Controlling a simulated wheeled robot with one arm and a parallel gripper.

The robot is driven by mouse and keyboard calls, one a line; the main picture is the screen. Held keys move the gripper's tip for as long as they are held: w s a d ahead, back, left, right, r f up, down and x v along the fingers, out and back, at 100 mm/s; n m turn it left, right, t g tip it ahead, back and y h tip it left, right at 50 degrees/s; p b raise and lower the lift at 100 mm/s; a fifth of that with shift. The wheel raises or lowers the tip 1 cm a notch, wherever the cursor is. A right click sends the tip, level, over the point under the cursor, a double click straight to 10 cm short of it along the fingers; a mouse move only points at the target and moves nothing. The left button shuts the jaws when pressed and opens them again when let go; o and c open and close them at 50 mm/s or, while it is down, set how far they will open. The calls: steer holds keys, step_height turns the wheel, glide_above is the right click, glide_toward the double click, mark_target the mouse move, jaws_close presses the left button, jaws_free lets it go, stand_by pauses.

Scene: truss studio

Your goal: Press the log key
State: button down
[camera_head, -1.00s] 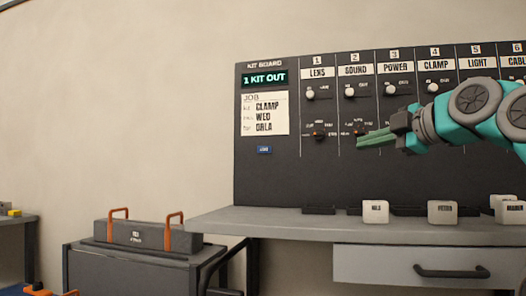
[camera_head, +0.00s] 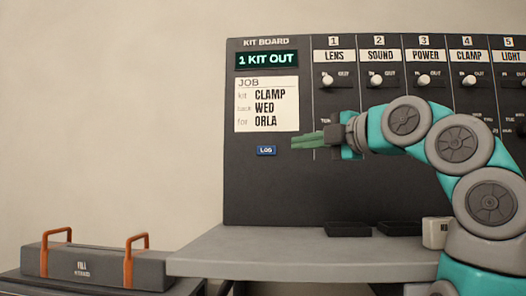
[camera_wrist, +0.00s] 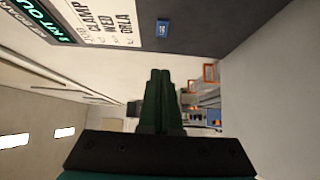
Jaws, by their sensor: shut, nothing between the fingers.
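The log key (camera_head: 266,151) is a small blue rectangle marked LOG on the dark kit board (camera_head: 270,195), below the white job card. In the wrist view the blue key (camera_wrist: 163,27) shows at the top, beyond and above the fingertips. My gripper (camera_head: 293,143) is shut and empty, with its green fingers together and pointing left. In the head view the fingertips are just right of the key and slightly higher, apart from it in the picture. In the wrist view the shut fingers (camera_wrist: 160,75) are in the middle. The gap in depth to the board is hard to tell.
The job card (camera_head: 266,104) reads CLAMP, WED, ORLA, under a display (camera_head: 267,59) reading 1 KIT OUT. Columns of knobs (camera_head: 376,82) fill the board to the right. A grey shelf (camera_head: 300,256) holds dark trays (camera_head: 348,230). A grey case (camera_head: 85,262) with orange handles stands lower left.

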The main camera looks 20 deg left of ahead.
steer(key=p, duration=0.2)
glide_toward(262, 150)
steer(key=a, duration=0.4)
steer(key=shift+w+a+p, duration=0.25)
steer(key=shift+w+p, duration=0.15)
steer(key=shift+w, duration=0.35)
steer(key=shift+w+a+p, duration=0.25)
steer(key=shift+w+p, duration=0.1)
steer(key=shift+w, duration=0.35)
